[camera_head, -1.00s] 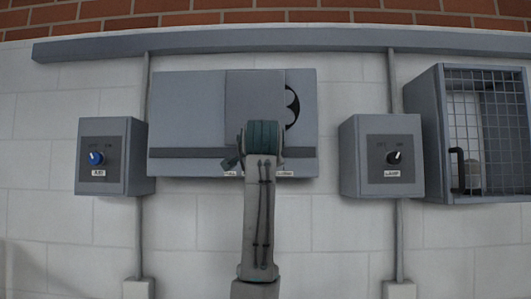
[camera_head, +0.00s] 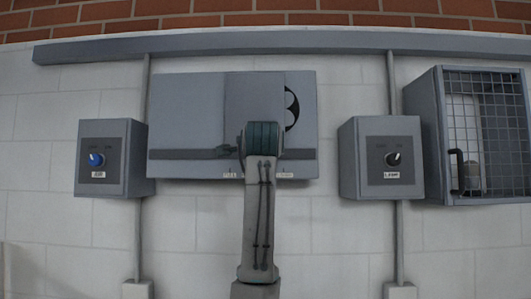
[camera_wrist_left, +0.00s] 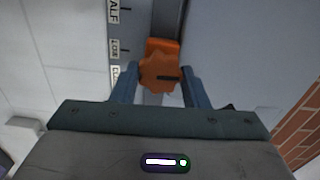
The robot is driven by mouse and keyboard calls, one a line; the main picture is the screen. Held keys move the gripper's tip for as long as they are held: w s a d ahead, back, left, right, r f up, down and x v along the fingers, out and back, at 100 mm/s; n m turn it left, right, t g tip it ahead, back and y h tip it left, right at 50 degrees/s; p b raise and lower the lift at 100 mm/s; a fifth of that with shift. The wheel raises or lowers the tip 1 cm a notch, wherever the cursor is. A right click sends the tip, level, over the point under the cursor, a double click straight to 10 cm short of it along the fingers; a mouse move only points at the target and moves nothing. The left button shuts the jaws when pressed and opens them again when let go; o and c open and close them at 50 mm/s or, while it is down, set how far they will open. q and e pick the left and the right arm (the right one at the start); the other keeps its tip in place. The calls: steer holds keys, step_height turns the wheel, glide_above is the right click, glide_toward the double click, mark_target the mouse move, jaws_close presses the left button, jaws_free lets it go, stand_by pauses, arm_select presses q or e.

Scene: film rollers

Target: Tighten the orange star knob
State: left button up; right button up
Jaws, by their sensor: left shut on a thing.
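The orange star knob (camera_wrist_left: 161,72) shows in the left wrist view, at the upper middle. My right gripper is in neither current view.
The grey panel (camera_head: 190,105) has a horizontal slot. Switch boxes stand at the left (camera_head: 118,130) and right (camera_head: 355,160). A mesh-fronted cabinet (camera_head: 424,130) is at the far right. A strip with labels (camera_wrist_left: 118,30) runs beside the knob in the wrist view.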

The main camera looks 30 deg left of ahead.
arm_select(q)
steer(key=o, duration=1)
steer(key=b+v, duration=0.5)
steer(key=v, duration=0.5)
steer(key=shift+s+d, duration=0.2)
steer(key=shift+s, duration=0.15)
